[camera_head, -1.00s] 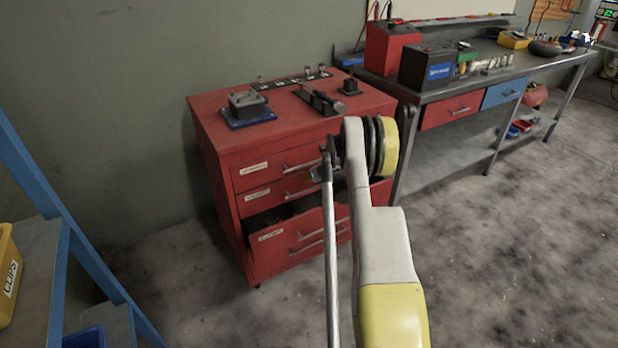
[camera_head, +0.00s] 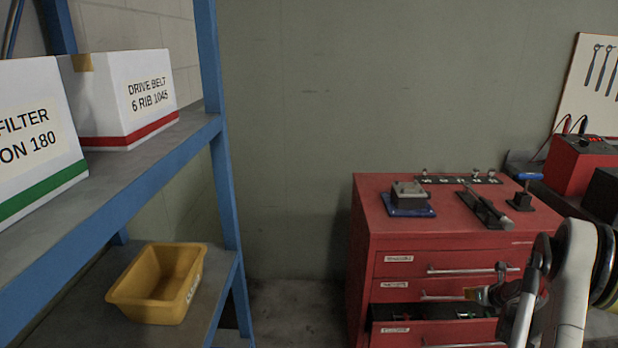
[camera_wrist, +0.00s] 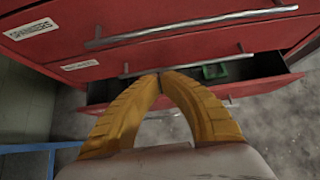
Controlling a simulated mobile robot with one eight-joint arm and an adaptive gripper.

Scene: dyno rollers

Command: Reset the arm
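My gripper (camera_head: 472,294) is at the front of the red drawer cabinet (camera_head: 440,241), at the right of the head view, close to the second drawer's handle. In the wrist view, the two yellow ridged fingers of my gripper (camera_wrist: 160,76) curve together and their tips meet. I see nothing held between them. The tips lie just below a silver handle (camera_wrist: 205,61) in the picture; I cannot tell whether they touch it. The third drawer (camera_wrist: 260,84) is pulled partly out below, with a green item (camera_wrist: 213,72) inside. My arm folds in at the right edge.
A blue-framed shelf (camera_head: 228,200) stands at left with white boxes (camera_head: 130,95) and a yellow bin (camera_head: 155,290). A grey device (camera_head: 410,198) and black tools (camera_head: 485,208) sit on the cabinet. A workbench is at far right. Bare floor lies between shelf and cabinet.

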